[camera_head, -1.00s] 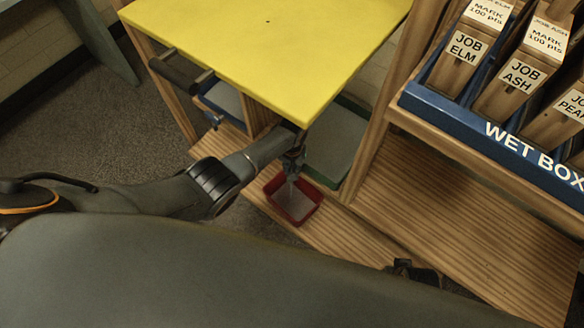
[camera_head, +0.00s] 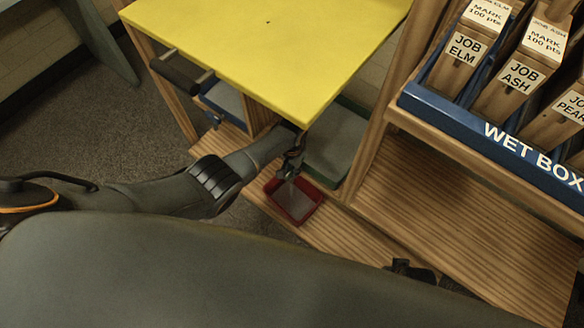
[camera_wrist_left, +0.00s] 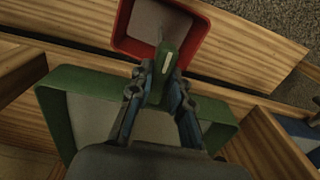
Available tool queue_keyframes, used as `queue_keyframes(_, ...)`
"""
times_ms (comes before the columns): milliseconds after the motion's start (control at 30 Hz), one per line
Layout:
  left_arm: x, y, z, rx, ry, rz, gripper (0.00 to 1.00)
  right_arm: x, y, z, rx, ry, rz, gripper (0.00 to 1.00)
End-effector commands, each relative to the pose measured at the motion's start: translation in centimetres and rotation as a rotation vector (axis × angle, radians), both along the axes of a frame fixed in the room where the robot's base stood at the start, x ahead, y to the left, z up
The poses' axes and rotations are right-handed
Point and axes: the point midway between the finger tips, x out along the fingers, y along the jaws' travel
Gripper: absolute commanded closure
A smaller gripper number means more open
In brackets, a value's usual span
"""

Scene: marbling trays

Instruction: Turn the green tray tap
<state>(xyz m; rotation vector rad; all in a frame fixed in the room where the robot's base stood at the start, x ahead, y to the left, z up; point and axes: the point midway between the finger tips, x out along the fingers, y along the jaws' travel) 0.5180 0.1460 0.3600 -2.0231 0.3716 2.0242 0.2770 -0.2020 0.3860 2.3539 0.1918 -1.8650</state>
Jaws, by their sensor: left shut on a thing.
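The green tray (camera_head: 309,172) sits low under the yellow top, right of my left arm. It also shows in the left wrist view (camera_wrist_left: 58,118), behind the fingers. Its tap (camera_wrist_left: 166,64) has a green handle with a pale stripe. My left gripper (camera_wrist_left: 161,84) is shut on this handle, one finger on each side. In the head view the left gripper (camera_head: 292,163) is small and dark, and the handle between its fingers is hard to make out. The red tray (camera_head: 314,211) sits below and in front of the tap.
The yellow tabletop (camera_head: 262,45) overhangs the work area. A blue tray (camera_head: 222,98) is left of the green one, beyond a wooden divider. A blue wet box (camera_head: 440,107) with labelled wooden blocks stands on a shelf at right. The wooden plank (camera_head: 470,235) below it is bare.

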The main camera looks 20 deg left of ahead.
Motion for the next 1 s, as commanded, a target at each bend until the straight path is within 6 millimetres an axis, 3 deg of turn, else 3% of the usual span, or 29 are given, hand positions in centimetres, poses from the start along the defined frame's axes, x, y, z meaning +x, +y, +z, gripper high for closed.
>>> queue_keyframes(200, 0.0, 0.0, 0.0, 0.001, 0.0, -0.003, 1.0, 0.0, 0.0, 0.1, 0.0, 0.0, 0.0, 1.0)
queue_keyframes(233, 0.0, 0.0, 0.0, 0.001, 0.0, -0.003, 0.77, 0.0, 0.0, 0.1, 0.0, -0.001, 0.0, 1.0)
queue_keyframes(333, 0.0, 0.0, 0.0, 0.001, 0.0, -0.003, 0.58, 0.0, 0.1, 0.1, 0.001, -0.002, 0.0, 1.0)
queue_keyframes(767, 0.1, 0.0, 0.4, -0.001, -0.003, -0.001, 0.58, -0.4, 0.0, 0.0, 0.001, 0.006, -0.002, 1.0)
queue_keyframes(1000, 0.1, 0.0, 2.5, -0.001, -0.005, -0.002, 0.58, -0.3, 0.0, 0.1, 0.0, 0.004, -0.001, 1.0)
